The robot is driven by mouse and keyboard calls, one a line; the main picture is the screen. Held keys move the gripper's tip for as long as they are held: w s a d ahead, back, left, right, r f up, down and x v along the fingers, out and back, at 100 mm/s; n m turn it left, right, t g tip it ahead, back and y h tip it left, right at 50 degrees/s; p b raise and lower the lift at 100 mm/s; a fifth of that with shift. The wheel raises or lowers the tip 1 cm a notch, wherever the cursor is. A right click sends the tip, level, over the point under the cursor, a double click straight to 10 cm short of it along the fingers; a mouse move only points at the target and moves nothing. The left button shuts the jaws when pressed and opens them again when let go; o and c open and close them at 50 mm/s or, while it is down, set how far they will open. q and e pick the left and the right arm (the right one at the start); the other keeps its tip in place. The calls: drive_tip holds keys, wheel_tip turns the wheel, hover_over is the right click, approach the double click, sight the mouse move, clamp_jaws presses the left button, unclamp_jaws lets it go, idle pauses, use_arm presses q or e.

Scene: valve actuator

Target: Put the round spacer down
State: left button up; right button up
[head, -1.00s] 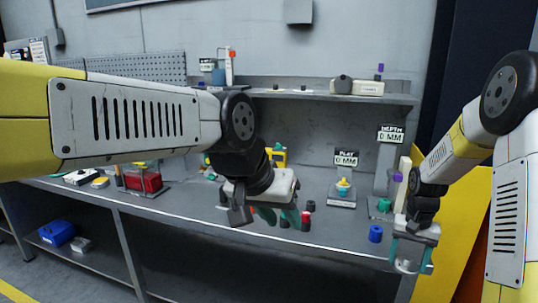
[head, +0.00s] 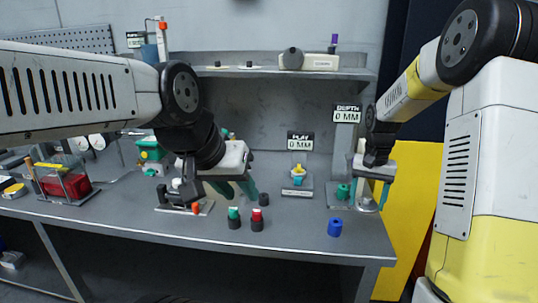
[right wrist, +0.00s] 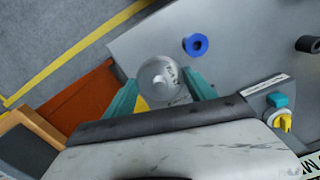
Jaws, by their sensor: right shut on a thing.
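The round spacer is a pale silvery disc (right wrist: 158,76) between the teal fingertips of my right gripper (right wrist: 162,92) in the right wrist view. My right gripper is shut on it. In the head view my right gripper (head: 371,191) hangs over the right end of the bench, with the spacer (head: 366,205) low between its fingers. Whether the spacer touches the bench top I cannot tell. My left gripper (head: 237,189) points down over the middle of the bench. Its teal fingers are partly hidden, and its opening is unclear.
A blue ring (head: 334,228) stands on the bench left of my right gripper. A depth stand (head: 342,195) and a play stand (head: 298,184) are behind it. Bare bench top (head: 295,237) lies in front.

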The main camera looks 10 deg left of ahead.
sight(359, 234)
drive_tip(key=shift+f, duration=5)
drive_tip(key=o, duration=1.3)
drive_tip(key=shift+f, duration=0.1)
wheel_tip(359, 234, up, 12)
drive_tip(key=shift+f, duration=0.1)
drive_tip(key=s+r+n+t+y, duration=0.1)
drive_tip(key=s+r+t, duration=0.2)
drive_tip(key=s+r, duration=0.65)
drive_tip(key=s+r+t, duration=0.1)
drive_tip(key=s, duration=0.4)
drive_tip(key=s+a+r+n+t, duration=0.1)
drive_tip(key=s+r, duration=0.1)
drive_tip(key=s, duration=0.3)
drive_tip(key=s+a+r+n+t+y, duration=0.1)
drive_tip(key=s, duration=0.4)
drive_tip(key=shift+a+r, duration=0.1)
drive_tip(key=shift+r, duration=0.15)
